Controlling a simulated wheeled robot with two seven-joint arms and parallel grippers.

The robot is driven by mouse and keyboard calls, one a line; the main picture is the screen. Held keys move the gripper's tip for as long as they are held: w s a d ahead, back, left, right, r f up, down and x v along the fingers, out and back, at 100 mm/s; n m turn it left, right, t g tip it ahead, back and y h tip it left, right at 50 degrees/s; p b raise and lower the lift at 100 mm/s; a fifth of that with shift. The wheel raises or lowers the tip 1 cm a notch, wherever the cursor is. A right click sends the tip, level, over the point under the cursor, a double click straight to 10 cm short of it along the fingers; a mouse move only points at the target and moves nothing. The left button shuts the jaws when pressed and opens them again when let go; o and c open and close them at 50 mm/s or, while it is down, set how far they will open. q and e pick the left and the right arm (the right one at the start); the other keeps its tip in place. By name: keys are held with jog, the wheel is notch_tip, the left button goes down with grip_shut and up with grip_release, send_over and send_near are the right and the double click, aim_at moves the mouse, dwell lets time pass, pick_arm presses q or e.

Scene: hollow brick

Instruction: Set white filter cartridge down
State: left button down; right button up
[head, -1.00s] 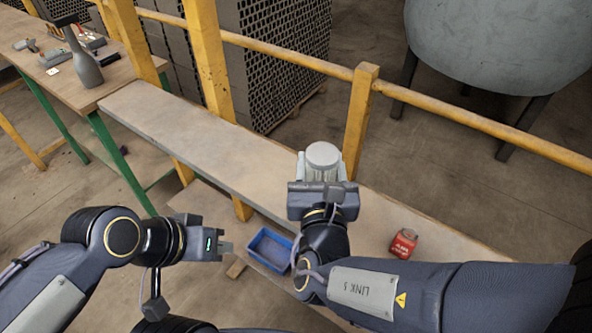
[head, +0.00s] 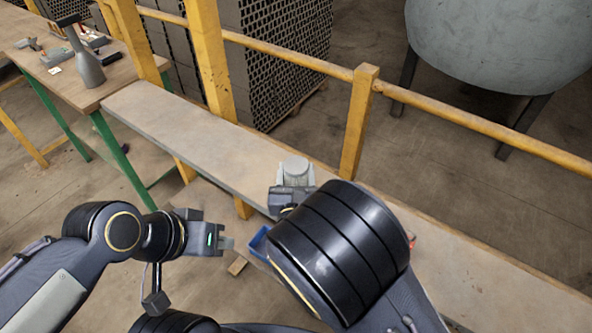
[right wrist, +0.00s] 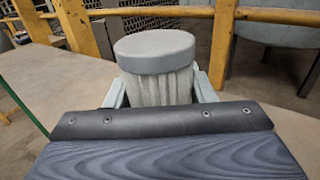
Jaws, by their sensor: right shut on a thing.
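The white filter cartridge (head: 295,168) is a pale cylinder with a wide grey cap. It is upright between the fingers of my right gripper (head: 294,180), over the narrow bench (head: 215,140). In the right wrist view the cartridge (right wrist: 155,65) shows its cap and ribbed body, with a finger on each side. Its lower end is hidden by the gripper body, so I cannot tell whether it touches the bench. My left gripper (head: 228,243) is empty at the lower left, away from the bench; its finger gap is not clear.
A blue bin (head: 258,241) sits below the bench, partly hidden by my right arm. A red object (head: 412,241) barely shows beside that arm. A yellow railing (head: 358,120) runs behind the bench. The bench's left part is clear.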

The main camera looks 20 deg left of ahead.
jog(key=shift+f, duration=0.2)
jog(key=o, duration=1)
jog(key=shift+r, duration=0.15)
jog(key=shift+r, duration=0.2)
jog(key=b+v, duration=0.2)
jog(key=v, duration=1)
jog(key=shift+f, duration=0.2)
